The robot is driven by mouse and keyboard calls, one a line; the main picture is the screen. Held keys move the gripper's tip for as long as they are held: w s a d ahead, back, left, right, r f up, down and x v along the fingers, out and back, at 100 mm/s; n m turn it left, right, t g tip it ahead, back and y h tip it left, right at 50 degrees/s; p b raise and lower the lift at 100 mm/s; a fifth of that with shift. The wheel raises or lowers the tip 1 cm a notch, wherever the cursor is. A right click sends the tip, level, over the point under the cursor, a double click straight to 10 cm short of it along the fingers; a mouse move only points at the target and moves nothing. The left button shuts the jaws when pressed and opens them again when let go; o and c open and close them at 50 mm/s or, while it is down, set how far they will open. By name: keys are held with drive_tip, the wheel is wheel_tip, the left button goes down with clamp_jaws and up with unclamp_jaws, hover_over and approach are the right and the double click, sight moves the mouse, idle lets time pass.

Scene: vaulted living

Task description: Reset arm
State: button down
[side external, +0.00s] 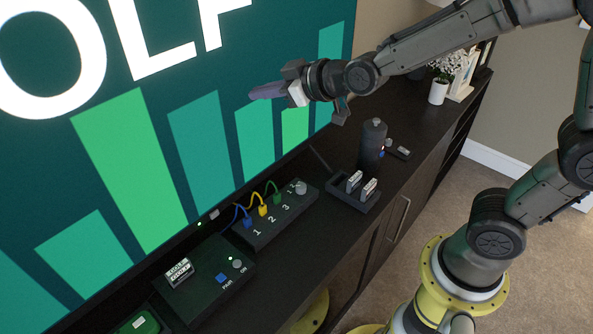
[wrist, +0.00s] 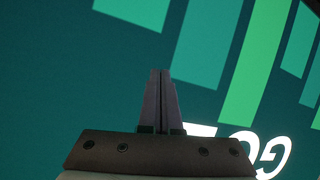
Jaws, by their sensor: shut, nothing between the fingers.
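My gripper (side external: 254,92) is raised above the dark cabinet, in front of the large screen, with its fingers pointing left in the side view. In the wrist view my gripper (wrist: 160,74) has its two fingers together, with nothing between them. Behind the fingers the wrist view shows only the screen (wrist: 60,90), with green bars and white letters on dark teal. My gripper touches none of the objects on the cabinet.
The cabinet top (side external: 335,230) bears a black box with blue, yellow and green plugs (side external: 263,210), a box with a labelled cartridge (side external: 179,272), a small tray (side external: 340,199), a dark cylinder (side external: 373,145) and a white plant pot (side external: 438,92). The screen (side external: 200,120) stands close behind.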

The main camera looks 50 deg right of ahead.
drive_tip(key=s+d+r+m, duration=0.1)
drive_tip(key=s+d+r, duration=0.4)
drive_tip(key=s, duration=0.4)
drive_tip(key=s+d+f+m+g+h, duration=0.1)
drive_tip(key=s+f+g, duration=0.2)
drive_tip(key=s, duration=0.7)
drive_tip(key=s+d+f+m+g, duration=0.1)
drive_tip(key=s+f+g, duration=0.3)
drive_tip(key=s, duration=0.6)
drive_tip(key=shift+d+f+m+h, duration=0.15)
drive_tip(key=shift+f+m+h, duration=0.1)
drive_tip(key=shift+m+h, duration=0.2)
